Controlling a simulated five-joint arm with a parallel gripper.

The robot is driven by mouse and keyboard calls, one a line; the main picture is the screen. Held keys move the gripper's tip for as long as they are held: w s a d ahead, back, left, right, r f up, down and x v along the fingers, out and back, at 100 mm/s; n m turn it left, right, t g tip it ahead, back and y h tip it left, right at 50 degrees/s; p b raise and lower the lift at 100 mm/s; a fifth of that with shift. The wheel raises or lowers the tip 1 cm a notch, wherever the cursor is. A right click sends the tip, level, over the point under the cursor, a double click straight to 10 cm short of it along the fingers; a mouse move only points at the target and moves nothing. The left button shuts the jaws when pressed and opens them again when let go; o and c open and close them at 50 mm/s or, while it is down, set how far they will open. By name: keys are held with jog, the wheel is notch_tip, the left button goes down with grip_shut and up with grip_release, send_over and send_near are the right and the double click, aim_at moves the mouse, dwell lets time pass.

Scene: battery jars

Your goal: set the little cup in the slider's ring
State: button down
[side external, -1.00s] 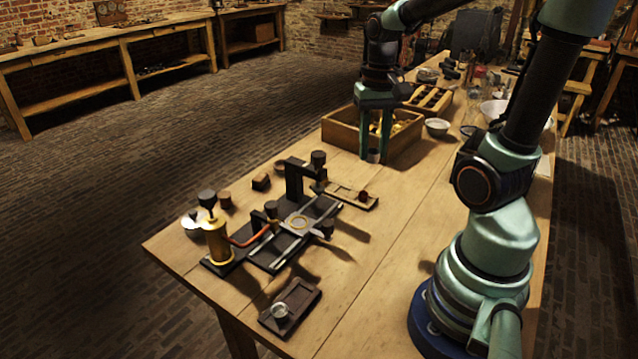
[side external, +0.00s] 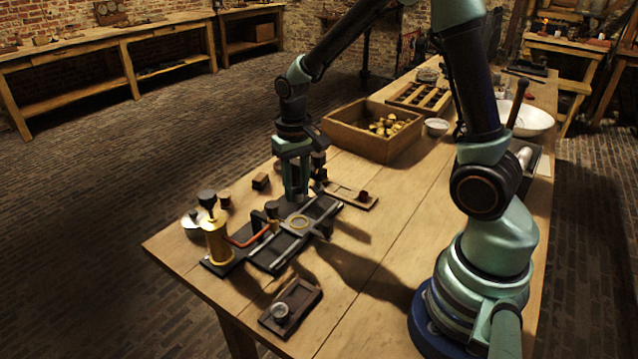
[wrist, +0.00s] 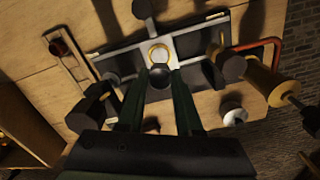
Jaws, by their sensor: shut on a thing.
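My gripper (side external: 296,196) is over the back part of the dark slider fixture (side external: 268,262). In the wrist view my gripper (wrist: 159,86) is shut on the little cup (wrist: 160,76), a small dark-mouthed round cup between the fingertips. The cup cannot be made out in the side view. The slider's ring (side external: 299,222) is a brass-coloured circle on a pale plate, just in front of my fingers. In the wrist view the ring (wrist: 159,53) lies just beyond the cup and looks empty. The cup's height above the fixture is hard to tell.
A brass cylinder with a black knob (side external: 217,241) and red pipe stands at the fixture's left. Dark posts rise near the slider. A small wooden tray (side external: 340,193) is to the right, a dark tray (side external: 303,299) in front. A wooden box (side external: 345,137) stands behind.

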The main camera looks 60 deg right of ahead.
aim_at(299, 223)
jog(key=shift+f, duration=2.8)
jog(key=shift+f, duration=0.55)
jog(key=c, duration=0.8)
grip_release()
jog(key=shift+c, duration=0.2)
jog(key=shift+r, duration=5.45)
